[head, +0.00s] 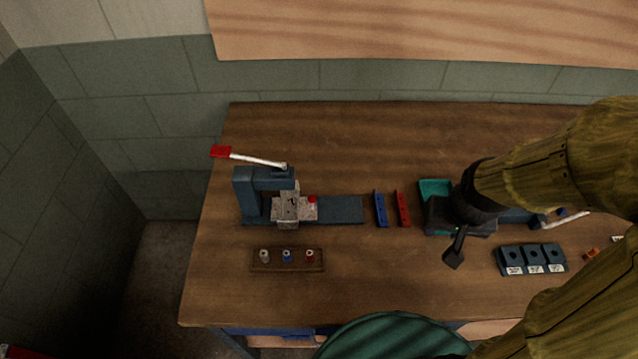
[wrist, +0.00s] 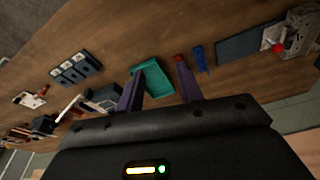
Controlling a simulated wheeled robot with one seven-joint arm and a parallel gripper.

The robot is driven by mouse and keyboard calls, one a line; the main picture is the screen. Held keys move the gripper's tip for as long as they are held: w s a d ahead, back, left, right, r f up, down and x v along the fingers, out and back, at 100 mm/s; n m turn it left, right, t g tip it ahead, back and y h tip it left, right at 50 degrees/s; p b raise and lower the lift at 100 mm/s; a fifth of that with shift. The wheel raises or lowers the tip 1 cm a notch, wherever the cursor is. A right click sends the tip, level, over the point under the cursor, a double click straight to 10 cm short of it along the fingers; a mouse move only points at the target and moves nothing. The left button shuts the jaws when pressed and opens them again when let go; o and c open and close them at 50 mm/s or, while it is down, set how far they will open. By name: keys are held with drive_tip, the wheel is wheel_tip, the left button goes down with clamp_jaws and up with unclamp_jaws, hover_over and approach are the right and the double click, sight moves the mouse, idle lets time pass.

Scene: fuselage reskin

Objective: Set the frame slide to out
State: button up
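The press-like fixture (head: 246,190) stands at the left of the bench, with a red-ended lever (head: 255,159) on top. A grey metal slide block with a red knob (head: 293,210) sits at the left part of its dark blue base rail (head: 345,209); I take this as the frame slide. The wrist view shows my gripper's fingers (wrist: 160,78) apart with nothing gripped.
A blue bar (head: 380,209) and a red bar (head: 402,208) lie between the fixture and a teal tray (head: 434,186). A wooden holder (head: 287,267) with three small pegs is in front. Three dark labelled blocks (head: 531,261) stand at right. The back of the bench is clear.

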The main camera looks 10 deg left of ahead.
drive_tip(key=shift+s, duration=0.1)
drive_tip(key=shift+o, duration=0.8)
wheel_tip(320, 180, up, 2)
drive_tip(key=n+g+y+p, duration=0.2)
drive_tip(key=n+g+y, duration=0.1)
drive_tip(key=n+g, duration=0.15)
hover_over(313, 196)
drive_tip(key=w+d, duration=0.2)
drive_tip(key=d, duration=0.3)
drive_tip(key=shift+w+d+r+t, duration=0.1)
drive_tip(key=shift+r+t, duration=0.1)
drive_tip(key=shift+t, duration=0.05)
drive_tip(key=shift+f, duration=0.1)
drive_tip(key=p+x, duration=0.1)
drive_tip(key=x, duration=0.7)
drive_tip(key=p+x, duration=0.2)
drive_tip(key=x, duration=0.7)
drive_tip(key=shift+a, duration=0.25)
